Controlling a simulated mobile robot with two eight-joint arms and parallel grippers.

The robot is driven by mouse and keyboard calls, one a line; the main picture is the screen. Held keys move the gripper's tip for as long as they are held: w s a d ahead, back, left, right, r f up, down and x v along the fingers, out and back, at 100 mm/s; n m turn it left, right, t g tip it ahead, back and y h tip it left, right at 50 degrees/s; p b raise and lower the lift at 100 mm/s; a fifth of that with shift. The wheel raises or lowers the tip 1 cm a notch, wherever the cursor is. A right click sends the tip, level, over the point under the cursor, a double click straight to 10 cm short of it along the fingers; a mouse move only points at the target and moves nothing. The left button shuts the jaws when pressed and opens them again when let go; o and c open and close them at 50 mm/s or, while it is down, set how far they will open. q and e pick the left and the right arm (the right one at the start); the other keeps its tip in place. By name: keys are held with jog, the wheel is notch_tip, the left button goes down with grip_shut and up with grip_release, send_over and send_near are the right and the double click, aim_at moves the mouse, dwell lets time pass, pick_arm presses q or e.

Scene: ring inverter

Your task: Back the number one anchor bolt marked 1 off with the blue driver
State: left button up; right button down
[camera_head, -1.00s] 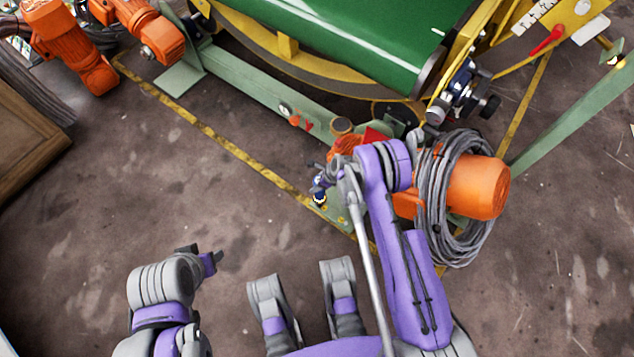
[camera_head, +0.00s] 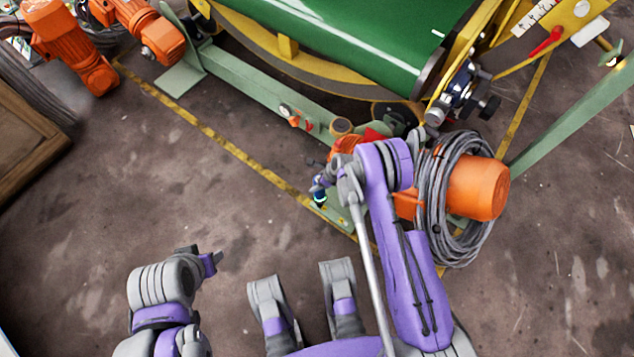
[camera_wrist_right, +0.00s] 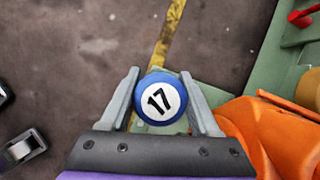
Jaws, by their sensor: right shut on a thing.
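The blue driver (camera_wrist_right: 160,98) has a round blue end with a white disc marked 17, seen end-on in the right wrist view. My right gripper (camera_wrist_right: 163,92) is shut on it, one finger on each side. In the head view the driver (camera_head: 319,197) is small and low, over the green foot plate (camera_head: 338,218). The number 1 anchor bolt cannot be made out; the driver and gripper cover that part of the plate, and I cannot tell whether they touch the bolt. My left gripper (camera_head: 214,261) is over bare floor at lower left, away from the plate; its jaw state is unclear.
An orange motor (camera_head: 480,188) with a coil of grey cable (camera_head: 447,200) lies right of my right arm. The green belt (camera_head: 350,35) and green frame beam (camera_head: 262,97) stand behind. A yellow floor line (camera_head: 215,138) runs to the plate.

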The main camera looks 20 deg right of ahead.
aim_at(316, 178)
jog(key=shift+r+p, duration=0.85)
jog(key=shift+r, duration=1.2)
